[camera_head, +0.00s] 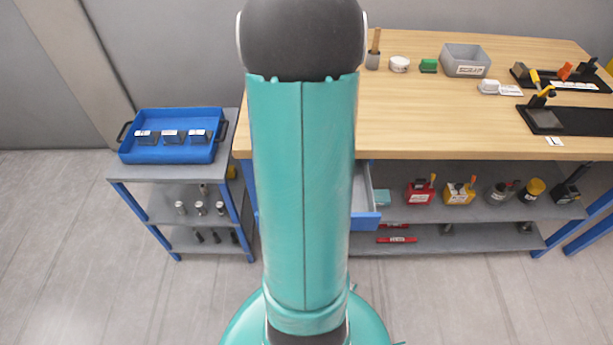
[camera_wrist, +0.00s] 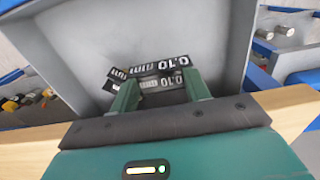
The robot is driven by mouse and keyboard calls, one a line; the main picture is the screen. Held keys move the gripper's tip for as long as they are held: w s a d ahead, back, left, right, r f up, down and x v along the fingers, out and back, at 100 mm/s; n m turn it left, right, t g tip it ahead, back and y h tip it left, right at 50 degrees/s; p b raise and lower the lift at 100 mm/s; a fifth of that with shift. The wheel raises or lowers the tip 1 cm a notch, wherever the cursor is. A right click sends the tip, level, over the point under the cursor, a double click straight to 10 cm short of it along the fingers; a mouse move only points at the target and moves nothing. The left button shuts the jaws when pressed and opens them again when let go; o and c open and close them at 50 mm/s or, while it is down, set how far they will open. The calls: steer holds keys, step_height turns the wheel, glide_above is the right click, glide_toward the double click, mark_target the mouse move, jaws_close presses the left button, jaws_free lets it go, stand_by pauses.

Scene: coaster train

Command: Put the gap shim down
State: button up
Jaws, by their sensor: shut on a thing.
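My gripper (camera_wrist: 160,82) shows in the wrist view with its two green fingers reaching into a grey open drawer (camera_wrist: 85,50). It is shut on a dark gap shim (camera_wrist: 152,87) that spans between the fingertips. A second dark strip (camera_wrist: 150,68) with a white 0.10 mm marking lies just beyond it, close against it. Whether the held shim touches the drawer floor or the other strip, I cannot tell. In the head view the open drawer (camera_head: 366,205) shows only in part; my arm hides the gripper and the shim.
The wooden workbench (camera_head: 420,130) stands above the drawer, with a grey bin (camera_head: 465,60) and several tools on it. A blue tray (camera_head: 180,150) sits on a side cart (camera_head: 115,172) to the left. Shelves under the bench hold several items. The floor at the left is clear.

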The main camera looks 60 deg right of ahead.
steer(key=shift+f, duration=1.45)
steer(key=shift+f, duration=0.15)
steer(key=o, duration=1)
step_height(320, 180, up, 12)
steer(key=shift+r, duration=0.2)
steer(key=w+a+r+n+t, duration=0.1)
steer(key=w+a+r+n, duration=0.25)
steer(key=a, duration=0.45)
steer(key=w+a+r+n+t+h, duration=0.15)
steer(key=w+a+r, duration=0.25)
steer(key=a, duration=0.4)
steer(key=w+a+r+n+t, duration=0.1)
steer(key=w+a+r+n, duration=0.25)
steer(key=a, duration=0.45)
steer(key=s+a+r+n+t, duration=0.1)
steer(key=a+r+n, duration=0.1)
steer(key=a, duration=0.4)
steer(key=s+a+r+n+t+y, duration=0.1)
steer(key=s+a+r+n, duration=0.1)
steer(key=a, duration=0.4)
steer(key=shift+a+y, duration=0.1)
steer(key=shift+y, duration=0.15)
